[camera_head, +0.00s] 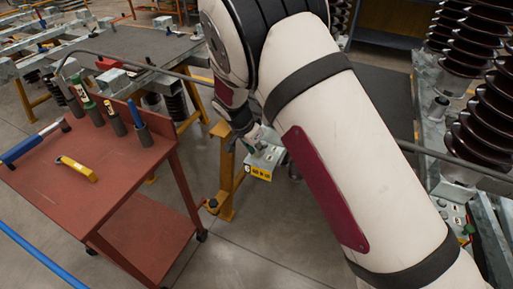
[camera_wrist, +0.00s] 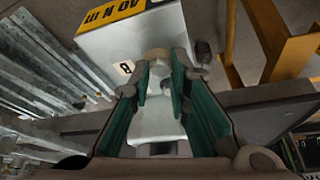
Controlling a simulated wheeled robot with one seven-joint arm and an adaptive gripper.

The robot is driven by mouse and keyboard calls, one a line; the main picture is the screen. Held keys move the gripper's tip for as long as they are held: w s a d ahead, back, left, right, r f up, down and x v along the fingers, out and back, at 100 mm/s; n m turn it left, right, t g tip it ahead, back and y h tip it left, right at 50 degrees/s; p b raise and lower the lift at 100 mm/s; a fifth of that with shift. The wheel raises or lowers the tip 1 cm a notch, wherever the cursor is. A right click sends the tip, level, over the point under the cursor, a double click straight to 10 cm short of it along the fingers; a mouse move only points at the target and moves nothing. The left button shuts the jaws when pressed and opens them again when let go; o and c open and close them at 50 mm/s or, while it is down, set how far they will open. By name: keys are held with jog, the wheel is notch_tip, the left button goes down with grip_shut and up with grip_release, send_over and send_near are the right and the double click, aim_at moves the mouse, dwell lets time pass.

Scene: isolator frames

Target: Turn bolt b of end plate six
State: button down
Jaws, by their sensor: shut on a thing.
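The end plate (camera_head: 262,162) is a pale grey metal block with a yellow label. The label's figure looks like a 6, but it is small. In the wrist view, the plate (camera_wrist: 112,44) shows the yellow label with black print, seen upside down. A tan bolt head (camera_wrist: 157,54) stands between my fingertips, and a small white letter tag (camera_wrist: 124,68) lies beside it. I cannot read the letter surely. My gripper (camera_wrist: 158,72), with teal-lined fingers, is closed around the bolt head. In the head view my gripper (camera_head: 253,143) is at the plate's top, partly hidden by my arm.
A red cart (camera_head: 90,175) on the left holds a blue-handled torque wrench (camera_head: 33,141), a yellow tool (camera_head: 76,168) and several upright tools in holders. Brown ribbed insulators (camera_head: 485,125) stand at the right. A yellow stand (camera_head: 228,180) is close to the plate. The floor in front is clear.

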jog(key=n, duration=0.2)
jog(key=n+y, duration=0.1)
jog(key=shift+s+d+n+t, duration=0.1)
jog(key=shift+d+n+t, duration=0.05)
jog(key=shift+n+t, duration=0.2)
jog(key=n+y, duration=0.1)
jog(key=n, duration=0.1)
jog(key=n+y, duration=0.1)
jog(key=n, duration=0.1)
jog(key=shift+d+n, duration=0.2)
jog(key=shift+n, duration=0.15)
jog(key=n, duration=0.1)
jog(key=n+y, duration=0.1)
jog(key=n, duration=0.1)
jog(key=n+b, duration=0.1)
jog(key=shift+d+y, duration=0.25)
jog(key=shift+y, duration=0.15)
jog(key=n+g+y, duration=0.1)
jog(key=n, duration=0.3)
jog(key=shift+n, duration=0.3)
jog(key=shift+g, duration=0.25)
jog(key=c, duration=1.5)
grip_release()
